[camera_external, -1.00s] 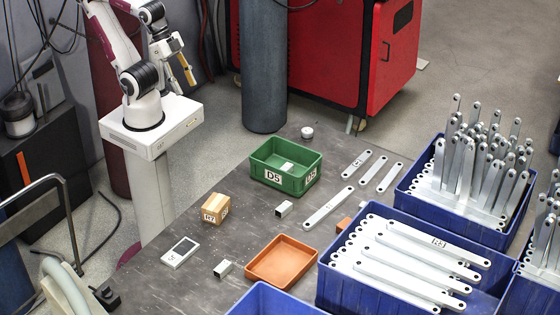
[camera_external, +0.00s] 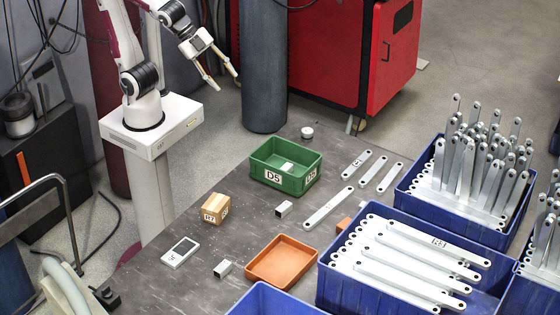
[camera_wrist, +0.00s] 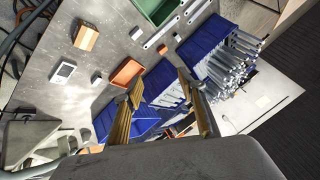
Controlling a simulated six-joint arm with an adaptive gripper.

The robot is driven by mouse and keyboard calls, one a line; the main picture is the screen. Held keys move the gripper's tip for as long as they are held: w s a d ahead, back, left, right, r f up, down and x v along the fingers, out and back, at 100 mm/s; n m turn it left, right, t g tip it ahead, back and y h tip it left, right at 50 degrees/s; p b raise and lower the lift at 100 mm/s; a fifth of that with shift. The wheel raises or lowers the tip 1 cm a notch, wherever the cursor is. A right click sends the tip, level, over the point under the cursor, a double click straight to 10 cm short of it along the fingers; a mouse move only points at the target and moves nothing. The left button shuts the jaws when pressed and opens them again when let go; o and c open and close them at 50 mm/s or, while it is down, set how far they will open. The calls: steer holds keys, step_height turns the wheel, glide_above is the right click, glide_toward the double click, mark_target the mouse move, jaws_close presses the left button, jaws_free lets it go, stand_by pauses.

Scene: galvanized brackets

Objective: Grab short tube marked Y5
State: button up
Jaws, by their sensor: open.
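Two short square metal tubes lie on the grey table. One tube (camera_external: 284,208) is just in front of the green bin, and it also shows in the wrist view (camera_wrist: 136,32). The other tube (camera_external: 223,268) lies left of the orange tray and shows in the wrist view too (camera_wrist: 97,78). I cannot read a Y5 mark on either. My gripper (camera_external: 227,82) is open and empty, raised in the air behind the table, far from both tubes. Its two fingers also show, spread apart, in the wrist view (camera_wrist: 160,80).
A green bin (camera_external: 270,184) marked D5 holds a small white item. A cardboard box (camera_external: 214,208), a white device (camera_external: 180,252), an orange tray (camera_external: 281,262) and flat bars (camera_external: 328,208) lie around. Blue crates (camera_external: 345,298) of brackets fill the right. A dark cylinder (camera_external: 263,75) stands behind the table.

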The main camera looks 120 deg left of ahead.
steer(key=w+d+r+m+t+h, duration=0.15)
steer(key=w+m, duration=0.45)
steer(key=w, duration=0.6)
steer(key=w+d+r+m+t+y, duration=0.1)
steer(key=w+m+t, duration=0.1)
steer(key=w+m, duration=0.75)
steer(key=w+d+f+m+h, duration=0.3)
steer(key=w+d+f+m, duration=0.25)
steer(key=w, duration=0.25)
steer(key=w+d+f+m+h, duration=0.35)
steer(key=w+d+m, duration=0.2)
steer(key=w, duration=0.25)
steer(key=m+g+h, duration=0.7)
steer(key=m+g, duration=0.1)
steer(key=m, duration=1)
glide_above(219, 275)
steer(key=w+a, duration=0.6)
step_height(219, 275, down, 28)
steer(key=s+f+m+g, duration=0.1)
steer(key=s+f+m, duration=0.1)
steer(key=f, duration=0.1)
steer(key=s+f+m+g+h, duration=0.1)
steer(key=s+f+m+g, duration=0.1)
steer(key=s+f, duration=0.1)
steer(key=shift+s, duration=0.2)
steer(key=shift+s+f+g, duration=0.15)
steer(key=shift+s+g, duration=0.1)
steer(key=shift+x, duration=1.25)
